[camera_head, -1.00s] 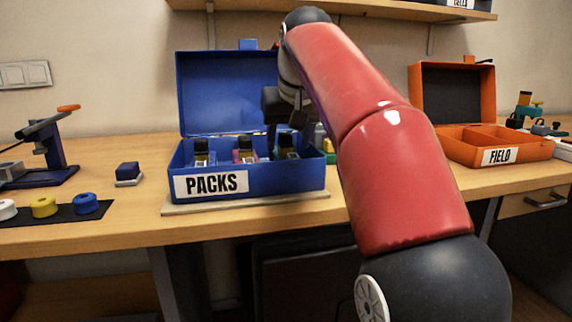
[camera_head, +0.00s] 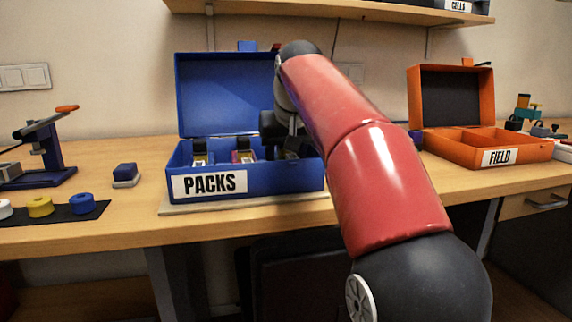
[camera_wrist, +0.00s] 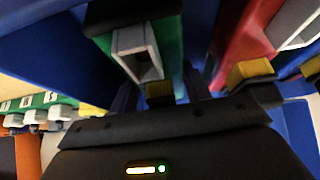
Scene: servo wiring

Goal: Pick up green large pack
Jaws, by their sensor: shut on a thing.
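The green pack (camera_wrist: 170,40) shows at the top middle of the wrist view, with a pale grey socket on its face and a yellow-and-black plug below it. My gripper (camera_wrist: 160,95) is shut on it, with dark fingers on either side. In the head view, my gripper (camera_head: 272,135) reaches down into the right part of the blue PACKS box (camera_head: 260,183). The green pack is mostly hidden there by the box wall and my arm. I cannot tell whether it is lifted off the box floor.
A red pack (camera_wrist: 238,35) stands close beside the green one; it shows in the box's middle (camera_head: 243,156). Another pack (camera_head: 200,158) is at left. The open blue lid (camera_head: 225,95) rises behind. An orange FIELD box (camera_head: 528,150) stands at right.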

